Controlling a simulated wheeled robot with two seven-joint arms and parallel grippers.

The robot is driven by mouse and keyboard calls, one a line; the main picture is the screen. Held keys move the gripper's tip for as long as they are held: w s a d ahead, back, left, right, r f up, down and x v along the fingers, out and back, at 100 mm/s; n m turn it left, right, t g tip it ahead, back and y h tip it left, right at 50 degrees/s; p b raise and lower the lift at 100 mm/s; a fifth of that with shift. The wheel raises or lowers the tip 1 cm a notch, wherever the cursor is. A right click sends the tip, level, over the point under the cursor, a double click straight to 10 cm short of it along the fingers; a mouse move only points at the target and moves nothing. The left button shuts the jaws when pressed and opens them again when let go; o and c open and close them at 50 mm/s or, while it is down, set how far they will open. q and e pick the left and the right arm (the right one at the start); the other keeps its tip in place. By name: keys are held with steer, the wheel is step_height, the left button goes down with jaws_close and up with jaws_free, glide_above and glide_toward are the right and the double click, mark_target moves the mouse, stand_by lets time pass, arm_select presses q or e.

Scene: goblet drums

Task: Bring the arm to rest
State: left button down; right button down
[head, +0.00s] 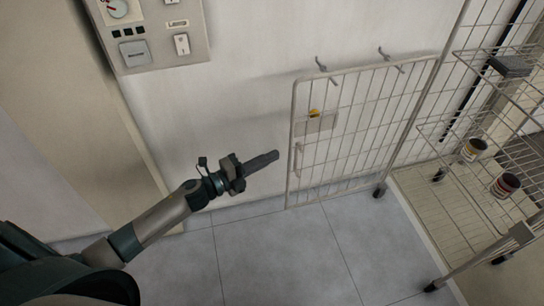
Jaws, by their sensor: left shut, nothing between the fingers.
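My left arm comes in from the lower left. My left gripper (262,162) is shut with nothing between its fingers. It is stretched out over the tiled floor in front of the white wall, to the left of the wire gate panel in the picture. My right gripper is not in the head view.
A wire gate panel (345,128) stands right of my gripper, joined to a wire shelf cart (470,215) on castors. Two small cups (505,186) (473,149) are in the cart. A control panel (155,40) is on the wall. The grey tiled floor (280,260) is clear.

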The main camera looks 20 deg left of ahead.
arm_select(q)
steer(key=shift+f, duration=0.1)
stand_by(0.3)
steer(key=s+a+f+n+g+y+p, duration=0.15)
steer(key=s+f+n+y, duration=0.25)
steer(key=f+n, duration=0.5)
steer(key=s+a+f+n+g+y+p, duration=0.15)
steer(key=s+f+n+y, duration=0.3)
steer(key=f, duration=0.85)
steer(key=s+d+f+n+g, duration=0.2)
steer(key=s+f+n, duration=0.1)
steer(key=s+f, duration=0.3)
steer(key=s+d+f+n+g+p, duration=0.1)
steer(key=s+d+f+n+g, duration=0.1)
steer(key=s+f, duration=0.4)
steer(key=s+d+f+n+g, duration=0.2)
steer(key=s+f+n, duration=0.2)
steer(key=s, duration=0.8)
steer(key=shift+s+d+f+y, duration=0.25)
steer(key=shift+f+y, duration=0.2)
steer(key=shift+f, duration=0.45)
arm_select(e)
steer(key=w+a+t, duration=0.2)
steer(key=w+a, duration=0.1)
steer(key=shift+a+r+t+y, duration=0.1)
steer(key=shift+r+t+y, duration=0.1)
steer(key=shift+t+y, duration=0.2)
arm_select(q)
steer(key=shift+n, duration=0.25)
